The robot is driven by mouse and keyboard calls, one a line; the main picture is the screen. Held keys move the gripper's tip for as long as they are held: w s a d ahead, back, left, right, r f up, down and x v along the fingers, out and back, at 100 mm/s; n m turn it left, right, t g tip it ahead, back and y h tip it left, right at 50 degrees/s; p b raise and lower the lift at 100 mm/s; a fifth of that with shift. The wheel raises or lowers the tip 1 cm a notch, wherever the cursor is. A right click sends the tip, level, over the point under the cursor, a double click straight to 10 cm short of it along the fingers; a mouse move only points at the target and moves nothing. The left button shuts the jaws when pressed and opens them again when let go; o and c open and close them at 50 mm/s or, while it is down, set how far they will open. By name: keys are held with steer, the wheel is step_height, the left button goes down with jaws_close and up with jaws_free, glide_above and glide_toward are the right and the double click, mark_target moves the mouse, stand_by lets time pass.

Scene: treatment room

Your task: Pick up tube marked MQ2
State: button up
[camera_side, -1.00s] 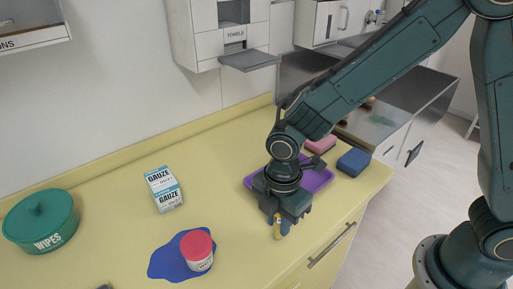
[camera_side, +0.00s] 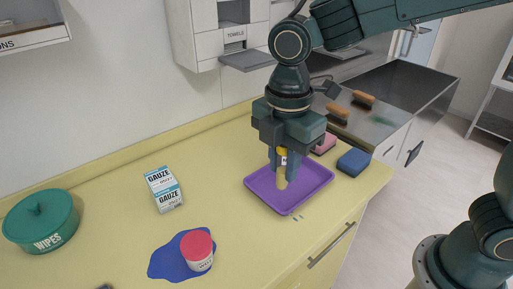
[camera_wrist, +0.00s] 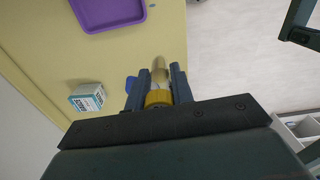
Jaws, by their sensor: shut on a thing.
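My gripper (camera_side: 283,168) is shut on a tube (camera_side: 282,180) with a yellow cap and a pale yellowish body. In the side view it holds the tube upright, cap up, in the air in front of the purple tray. The wrist view also shows my gripper (camera_wrist: 159,73) with the tube (camera_wrist: 158,68) between its two fingers, the yellow cap nearest the camera. The lettering on the tube is too small to read, so I cannot tell whether it says MQ2.
The purple tray (camera_side: 262,196) lies on the yellow counter (camera_side: 110,215). A blue block (camera_side: 353,162) and a pink block (camera_side: 325,144) are right of it. A gauze box (camera_side: 164,190), a red-lidded jar (camera_side: 198,250) on a blue patch and a green wipes tub (camera_side: 40,222) stand left.

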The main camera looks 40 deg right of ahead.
steer(key=shift+r, duration=2.2)
